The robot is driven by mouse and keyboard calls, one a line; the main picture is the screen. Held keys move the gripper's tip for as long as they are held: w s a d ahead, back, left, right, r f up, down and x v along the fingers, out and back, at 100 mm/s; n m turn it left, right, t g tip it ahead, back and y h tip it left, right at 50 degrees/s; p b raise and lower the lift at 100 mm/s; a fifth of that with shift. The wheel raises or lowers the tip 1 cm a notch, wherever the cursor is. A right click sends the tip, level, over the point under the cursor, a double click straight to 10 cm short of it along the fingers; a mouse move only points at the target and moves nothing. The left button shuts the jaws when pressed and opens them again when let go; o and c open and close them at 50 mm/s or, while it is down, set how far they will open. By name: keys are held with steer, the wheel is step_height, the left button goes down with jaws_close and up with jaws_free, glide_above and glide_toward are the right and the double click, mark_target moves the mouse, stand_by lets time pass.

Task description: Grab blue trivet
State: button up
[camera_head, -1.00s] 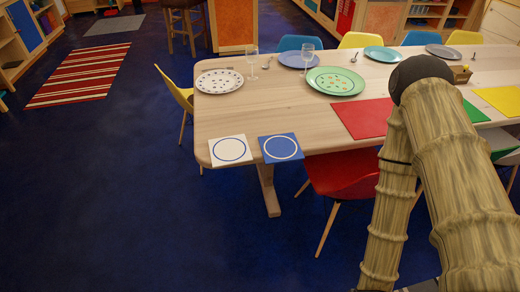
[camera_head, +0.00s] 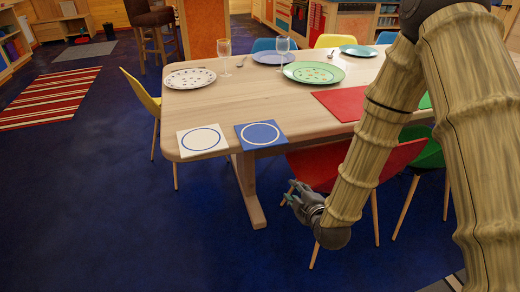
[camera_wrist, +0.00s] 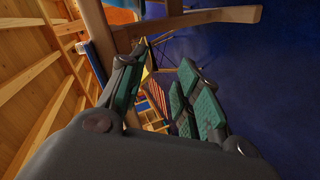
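The blue trivet (camera_head: 261,135) is a flat square with a white ring. It lies at the near left edge of the wooden table (camera_head: 240,100), its near side at about the table's edge. My gripper (camera_head: 288,193) is in front of the table in the head view, lower in the picture than the trivet and a little to its right, near the red chair. In the wrist view its two green-padded fingers (camera_wrist: 162,68) stand apart with nothing between them.
A white trivet (camera_head: 203,139) with a blue ring lies just left of the blue one. Plates, glasses and a red mat (camera_head: 340,103) are farther back on the table. A red chair (camera_head: 325,165) is close to my gripper.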

mark_target(274, 146)
steer(key=shift+w+a+r+n+t+y+b, duration=0.35)
steer(key=shift+w+a+r+n+t+b, duration=0.55)
steer(key=shift+w, duration=1.7)
steer(key=shift+w+a+r+n+t+y+b, duration=0.35)
steer(key=shift+w+a+r+n+b, duration=0.9)
steer(key=shift+w, duration=1.3)
steer(key=shift+w+a+r+n+t+y+b, duration=0.3)
steer(key=shift+w+a+r+n+t+b, duration=0.35)
steer(key=shift+w+a+r+b, duration=1.4)
steer(key=shift+w+d+f+p, duration=0.3)
steer(key=shift+w+d+p, duration=0.15)
steer(key=shift+p, duration=0.3)
steer(key=shift+c, duration=0.2)
jaws_close()
steer(key=shift+w, duration=0.1)
